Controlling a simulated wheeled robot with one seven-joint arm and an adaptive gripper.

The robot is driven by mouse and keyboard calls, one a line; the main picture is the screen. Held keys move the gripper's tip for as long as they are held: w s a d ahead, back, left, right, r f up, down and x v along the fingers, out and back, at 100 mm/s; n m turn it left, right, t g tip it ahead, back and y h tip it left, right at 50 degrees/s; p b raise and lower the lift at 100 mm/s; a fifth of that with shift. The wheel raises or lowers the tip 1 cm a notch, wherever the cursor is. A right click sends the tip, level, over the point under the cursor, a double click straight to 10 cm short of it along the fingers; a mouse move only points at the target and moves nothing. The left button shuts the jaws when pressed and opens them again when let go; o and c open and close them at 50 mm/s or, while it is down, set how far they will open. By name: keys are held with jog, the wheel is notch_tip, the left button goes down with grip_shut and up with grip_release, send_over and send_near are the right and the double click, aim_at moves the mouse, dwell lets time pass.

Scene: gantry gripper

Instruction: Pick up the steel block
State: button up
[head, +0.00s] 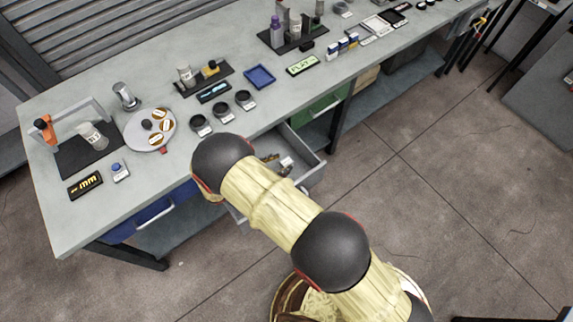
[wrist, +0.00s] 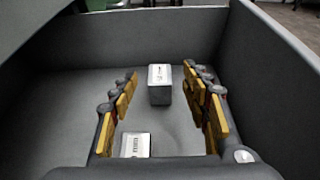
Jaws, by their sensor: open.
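In the wrist view a grey block (wrist: 160,92) with a pale, marked top stands upright on the floor of a grey drawer. It looks like the steel block, though its marking is too small to read. My gripper (wrist: 161,76) is open, its yellow-padded fingers spread to the left and right. The block shows in the gap between the fingertips, with clear space on both sides; no finger visibly touches it. How far it lies beyond the tips I cannot tell. In the head view my arm hides most of the gripper.
A white printed label (wrist: 135,145) lies nearer, beside the left finger. The drawer's walls (wrist: 185,35) rise around the gripper. In the head view the open drawer (head: 313,172) juts from the workbench (head: 230,75), which carries trays, small weights and tools.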

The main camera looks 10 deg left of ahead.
aim_at(286, 162)
jog(key=b+x, duration=0.1)
jog(key=x, duration=0.3)
jog(key=shift+w+d+f, duration=0.15)
jog(key=shift+w+f, duration=0.1)
jog(key=shift+f, duration=0.05)
jog(key=shift+c, duration=0.8)
grip_shut()
jog(key=shift+r, duration=0.1)
